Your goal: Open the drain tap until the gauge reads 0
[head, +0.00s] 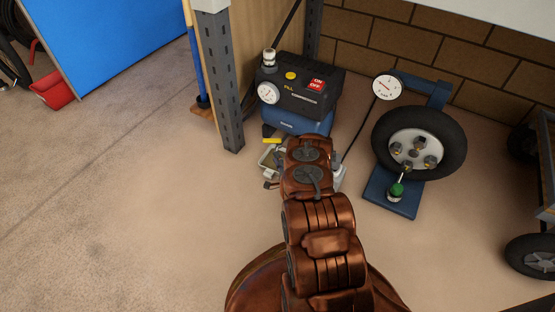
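The compressor (310,92) stands on the floor beside a grey post, dark on top with a blue lower part. Its round white gauge (268,93) faces me at the left; the reading is too small to tell. A small yellow lever (271,141), which looks like the drain tap, shows low at the compressor's front left. My gripper (270,168) is just below this lever, largely hidden behind my copper-coloured arm. I cannot tell whether its fingers touch the lever or whether they are open or shut.
The compressor carries a yellow button (291,75) and a red ON/OFF switch (317,84). To the right, a wheel (449,145) stands on a blue stand (378,200) with a second gauge (387,86). A grey post (221,85) rises at the left.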

